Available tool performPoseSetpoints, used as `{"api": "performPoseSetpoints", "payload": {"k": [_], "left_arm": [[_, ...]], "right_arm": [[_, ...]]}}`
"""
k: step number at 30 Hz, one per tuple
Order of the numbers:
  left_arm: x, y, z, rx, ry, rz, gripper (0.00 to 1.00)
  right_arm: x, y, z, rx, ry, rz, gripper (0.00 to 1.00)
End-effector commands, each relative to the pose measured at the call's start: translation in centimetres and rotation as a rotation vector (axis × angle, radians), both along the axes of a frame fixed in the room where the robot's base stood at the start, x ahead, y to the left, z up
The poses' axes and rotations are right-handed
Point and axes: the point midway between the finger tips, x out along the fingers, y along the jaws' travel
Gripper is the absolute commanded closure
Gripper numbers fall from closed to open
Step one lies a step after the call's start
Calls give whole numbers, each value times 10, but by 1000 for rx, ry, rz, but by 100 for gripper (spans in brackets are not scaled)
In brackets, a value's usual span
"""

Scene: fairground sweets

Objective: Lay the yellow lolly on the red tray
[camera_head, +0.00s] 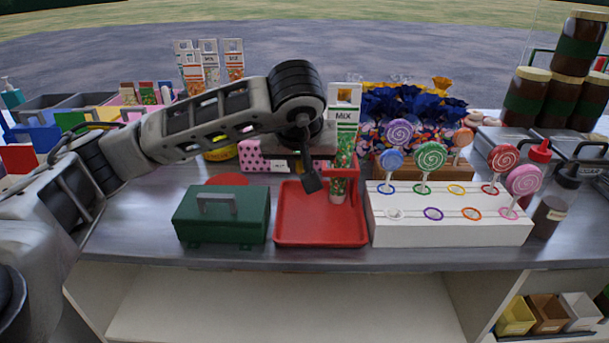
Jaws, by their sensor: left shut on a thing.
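My left gripper (310,184) hangs over the back part of the red tray (320,238), fingers pointing down. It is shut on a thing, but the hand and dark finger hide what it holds. No yellow lolly can be made out in this view. The white lolly stand (450,233) is right of the tray, with blue (391,160), green (430,156), red (503,157) and pink (523,180) lollies. Its yellow ring (457,190) looks empty. The front of the tray is bare. My right gripper is out of view.
A dark green box (222,215) with a handle stands close left of the tray. A green patterned tube (338,188) stands at the tray's back right. Blue-wrapped sweets (415,108) are behind the stand, and brown jars (527,97) are at the right.

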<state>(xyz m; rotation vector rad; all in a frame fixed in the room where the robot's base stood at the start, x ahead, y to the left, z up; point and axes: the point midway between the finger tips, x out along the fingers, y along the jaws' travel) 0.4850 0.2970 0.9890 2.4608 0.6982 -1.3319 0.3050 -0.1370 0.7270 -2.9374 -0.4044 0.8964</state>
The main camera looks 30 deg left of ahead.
Motion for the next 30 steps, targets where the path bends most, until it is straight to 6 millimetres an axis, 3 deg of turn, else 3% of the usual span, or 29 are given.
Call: {"api": "performPoseSetpoints", "payload": {"k": [8,21,30], "left_arm": [[0,0,-15,3,-4,0,100],[0,0,-59,3,-3,-1,100],[0,0,-62,2,-4,-1,100]], "right_arm": [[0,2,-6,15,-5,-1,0],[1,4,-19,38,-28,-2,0],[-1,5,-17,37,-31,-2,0]]}}
